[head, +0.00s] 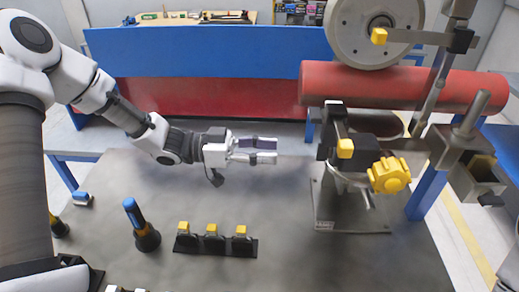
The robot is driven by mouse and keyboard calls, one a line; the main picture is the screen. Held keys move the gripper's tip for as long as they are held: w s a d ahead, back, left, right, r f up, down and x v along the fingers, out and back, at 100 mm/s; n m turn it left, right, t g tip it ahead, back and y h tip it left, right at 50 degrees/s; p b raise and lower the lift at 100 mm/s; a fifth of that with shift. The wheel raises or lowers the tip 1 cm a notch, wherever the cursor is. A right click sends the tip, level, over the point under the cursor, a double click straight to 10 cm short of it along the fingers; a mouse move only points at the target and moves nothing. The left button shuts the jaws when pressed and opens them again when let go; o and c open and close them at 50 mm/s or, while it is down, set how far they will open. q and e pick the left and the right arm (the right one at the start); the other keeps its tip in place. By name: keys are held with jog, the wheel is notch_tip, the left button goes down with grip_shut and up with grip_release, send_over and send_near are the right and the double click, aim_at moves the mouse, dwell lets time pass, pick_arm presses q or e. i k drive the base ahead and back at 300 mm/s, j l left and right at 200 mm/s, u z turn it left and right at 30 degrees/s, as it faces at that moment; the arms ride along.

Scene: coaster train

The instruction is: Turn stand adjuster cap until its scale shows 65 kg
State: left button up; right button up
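A yellow lobed knob (390,175), which looks like the adjuster cap, sits on the front of a metal stand (350,212) at the right of the table. Its scale cannot be read from here. My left gripper (276,151) is to the left of the stand, above the table, with its fingers pointing right towards it. Its two fingers are apart with a narrow gap, and nothing shows between them. It is clear of the knob and does not touch it. My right gripper is not in view.
A red cylinder (400,86) and a grey wheel (374,30) stand behind and above the stand. Metal brackets (462,140) are at its right. A black rack with yellow-topped pieces (214,243) and a blue-handled tool (142,225) stand on the front table (300,262).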

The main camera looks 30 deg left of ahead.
aim_at(390, 175)
jog(key=k, duration=1)
